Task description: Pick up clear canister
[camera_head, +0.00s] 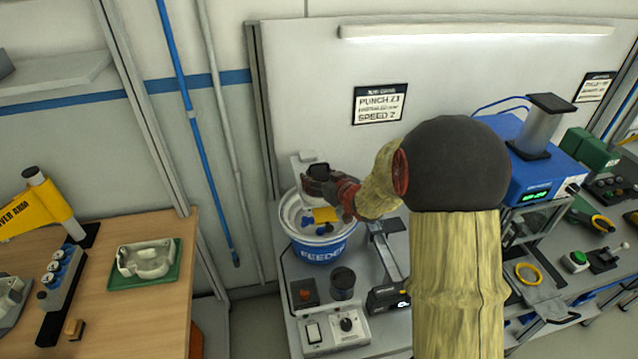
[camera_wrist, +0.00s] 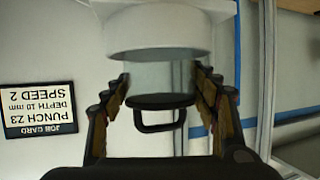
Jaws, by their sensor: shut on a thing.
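The clear canister (camera_wrist: 160,78) shows in the wrist view as a pale see-through cylinder between my two fingers. A black end piece with a loop handle (camera_wrist: 160,118) is on its near end. My gripper (camera_wrist: 160,92) is shut on the canister, with a finger at each side. In the head view my gripper (camera_head: 322,186) is over the blue feeder bowl (camera_head: 322,250); the canister is mostly hidden there by the fingers. A white round part (camera_wrist: 160,28) lies right beyond the canister in the wrist view; I cannot tell whether they touch.
Yellow and blue pieces (camera_head: 325,214) show in the feeder bowl. A black cup (camera_head: 342,283) and a control box (camera_head: 333,328) stand in front of it. A wooden table (camera_head: 140,300) with a green tray (camera_head: 172,276) is at left. A blue device (camera_head: 540,175) stands at right.

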